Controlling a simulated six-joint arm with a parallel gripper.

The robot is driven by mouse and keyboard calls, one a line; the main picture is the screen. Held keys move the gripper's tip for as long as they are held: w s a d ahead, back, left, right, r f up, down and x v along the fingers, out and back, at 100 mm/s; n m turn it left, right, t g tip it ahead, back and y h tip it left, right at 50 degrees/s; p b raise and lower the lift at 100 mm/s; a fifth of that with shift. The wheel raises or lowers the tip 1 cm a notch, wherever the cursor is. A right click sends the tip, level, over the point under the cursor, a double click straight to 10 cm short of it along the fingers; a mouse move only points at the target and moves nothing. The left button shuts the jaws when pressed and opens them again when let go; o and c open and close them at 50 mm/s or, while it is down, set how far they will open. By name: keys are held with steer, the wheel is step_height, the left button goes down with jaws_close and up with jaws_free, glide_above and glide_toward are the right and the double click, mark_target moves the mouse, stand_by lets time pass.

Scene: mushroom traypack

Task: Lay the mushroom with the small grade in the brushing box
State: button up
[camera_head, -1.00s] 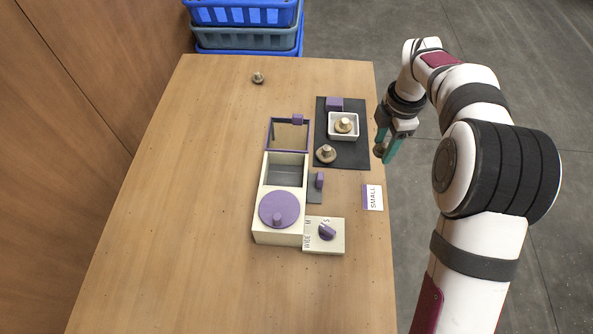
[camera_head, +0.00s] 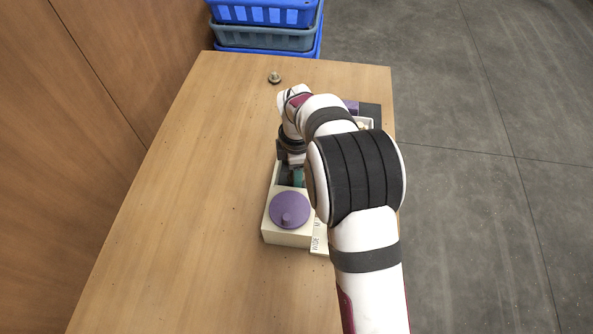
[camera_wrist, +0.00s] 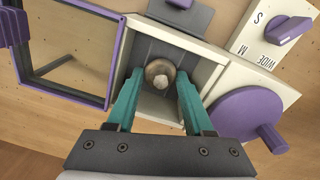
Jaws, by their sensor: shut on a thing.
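My gripper (camera_wrist: 160,80) has its two teal fingers closed about a brown-capped mushroom (camera_wrist: 160,72) with a pale stem, seen in the wrist view. The mushroom is over or inside the open grey compartment of the cream brushing box (camera_wrist: 208,72); whether it touches the floor I cannot tell. The box's purple-framed lid (camera_wrist: 107,75) stands open to the left. In the head view my gripper (camera_head: 297,178) is partly visible at the box (camera_head: 270,222), and my arm hides the mushroom.
A purple disc with a knob (camera_head: 290,210) covers the box's near end. A dial panel (camera_wrist: 258,35) marked S, M and WIDE adjoins it. A white tray (camera_head: 369,122) and dark mat (camera_head: 372,109) are mostly hidden behind my arm. Another mushroom (camera_head: 274,77) stands far back. The table's left side is clear.

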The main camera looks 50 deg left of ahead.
steer(key=shift+f, duration=0.25)
steer(key=shift+f, duration=0.1)
steer(key=o, duration=0.6)
